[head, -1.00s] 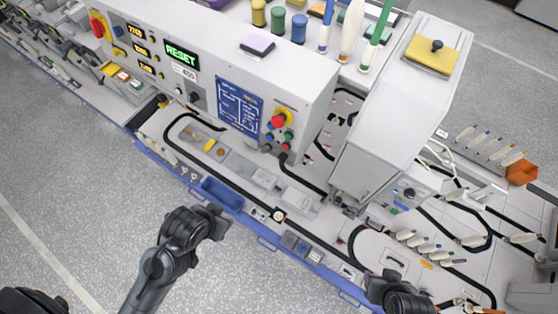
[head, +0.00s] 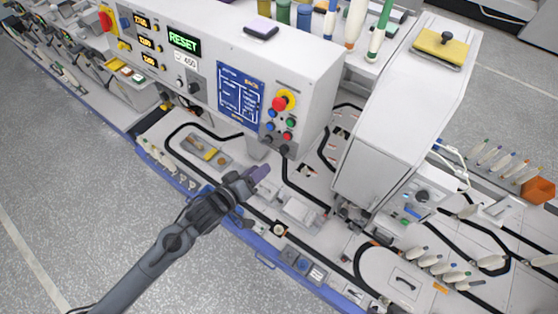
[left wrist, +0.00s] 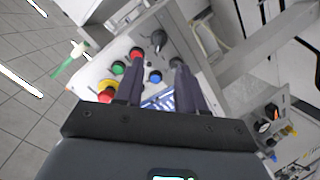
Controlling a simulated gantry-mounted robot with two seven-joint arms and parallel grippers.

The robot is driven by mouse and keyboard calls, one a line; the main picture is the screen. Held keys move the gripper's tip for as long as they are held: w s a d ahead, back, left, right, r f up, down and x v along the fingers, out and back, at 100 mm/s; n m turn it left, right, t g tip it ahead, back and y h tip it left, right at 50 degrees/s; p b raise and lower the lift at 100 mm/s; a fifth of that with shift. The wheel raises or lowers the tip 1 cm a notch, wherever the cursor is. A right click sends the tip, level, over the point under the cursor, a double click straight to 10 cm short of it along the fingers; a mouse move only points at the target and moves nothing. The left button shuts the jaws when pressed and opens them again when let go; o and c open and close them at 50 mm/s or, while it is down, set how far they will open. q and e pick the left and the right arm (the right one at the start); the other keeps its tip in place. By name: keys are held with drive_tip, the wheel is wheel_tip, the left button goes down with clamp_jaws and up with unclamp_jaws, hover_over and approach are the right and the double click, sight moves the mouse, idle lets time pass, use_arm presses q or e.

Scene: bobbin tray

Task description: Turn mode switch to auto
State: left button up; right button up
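The front control panel (head: 312,110) shows a red emergency button on a yellow base (head: 282,102), with several coloured buttons below it. A black rotary knob (head: 284,150) sits at the panel's lower edge; no readable label shows that it is the mode switch. In the left wrist view the black knob (left wrist: 158,38) lies ahead of and between the fingertips, apart from them. My left gripper (head: 256,180) is open and empty, below and in front of the panel; its two dark fingers (left wrist: 157,62) stand apart in the left wrist view. My right gripper is out of view.
Another black knob (head: 194,88) sits farther left on the machine, beneath the green RESET display (head: 184,42). A tall white housing (head: 420,110) stands right of the panel. Black cables and small trays cover the deck below. Bobbins stand at the right.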

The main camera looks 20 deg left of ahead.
sight(280, 153)
use_arm(q)
drive_tip(key=p+x, duration=0.1)
drive_tip(key=x, duration=0.9)
drive_tip(key=shift+w+d, duration=0.15)
drive_tip(key=shift+d, duration=0.05)
clamp_jaws()
